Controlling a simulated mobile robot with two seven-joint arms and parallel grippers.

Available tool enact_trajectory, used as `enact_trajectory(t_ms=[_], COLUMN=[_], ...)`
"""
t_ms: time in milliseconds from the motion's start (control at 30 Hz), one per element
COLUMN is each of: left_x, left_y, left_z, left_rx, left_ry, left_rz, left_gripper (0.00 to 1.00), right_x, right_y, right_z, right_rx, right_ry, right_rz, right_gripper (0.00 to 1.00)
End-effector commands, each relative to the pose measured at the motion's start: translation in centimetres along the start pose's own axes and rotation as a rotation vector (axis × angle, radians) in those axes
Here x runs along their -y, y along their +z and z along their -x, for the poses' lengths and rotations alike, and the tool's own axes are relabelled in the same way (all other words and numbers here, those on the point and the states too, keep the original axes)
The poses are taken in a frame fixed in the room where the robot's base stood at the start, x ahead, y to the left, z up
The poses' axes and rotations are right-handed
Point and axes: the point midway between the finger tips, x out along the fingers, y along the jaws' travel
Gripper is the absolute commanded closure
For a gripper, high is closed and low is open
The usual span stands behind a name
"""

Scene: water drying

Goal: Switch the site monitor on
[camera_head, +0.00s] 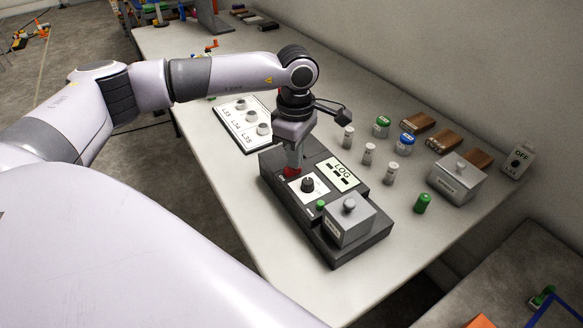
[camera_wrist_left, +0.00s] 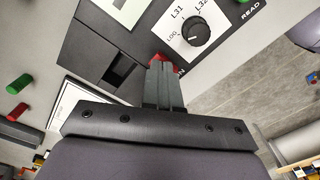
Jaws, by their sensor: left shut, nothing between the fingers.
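The site monitor (camera_head: 325,250) is a dark grey console on the table. My left gripper (camera_head: 293,168) points down, shut and empty, at a red button (camera_head: 290,172) by the console's back left corner. In the left wrist view the fingertips (camera_wrist_left: 163,68) overlap the red button (camera_wrist_left: 165,57), beside the knob (camera_wrist_left: 197,31); I cannot tell whether they touch it. My right gripper is not in view.
A grey lidded box (camera_head: 348,222) sits on the console's front end. A white board with round pegs (camera_head: 247,118) lies behind.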

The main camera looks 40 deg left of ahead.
Motion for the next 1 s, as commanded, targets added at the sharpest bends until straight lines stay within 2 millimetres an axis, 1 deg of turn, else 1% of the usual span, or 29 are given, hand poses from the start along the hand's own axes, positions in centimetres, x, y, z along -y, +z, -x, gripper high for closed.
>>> enact_trajectory(t_ms=[33,100,700,1000], left_x=[0.0,0.0,-0.1,0.0], left_y=[0.0,0.0,0.0,0.0], left_z=[0.8,1.4,6.2,6.3], left_rx=[0.001,0.002,0.002,0.002], left_ry=[0.002,0.002,0.004,0.003], left_rz=[0.0,0.0,0.0,0.0], left_gripper=[1.0,1.0,1.0,1.0], right_x=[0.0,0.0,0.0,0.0], right_y=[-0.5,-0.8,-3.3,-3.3], right_z=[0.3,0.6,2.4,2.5], right_rx=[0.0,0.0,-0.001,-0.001], right_ry=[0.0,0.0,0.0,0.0], right_rz=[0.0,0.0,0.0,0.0], right_gripper=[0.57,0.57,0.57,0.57])
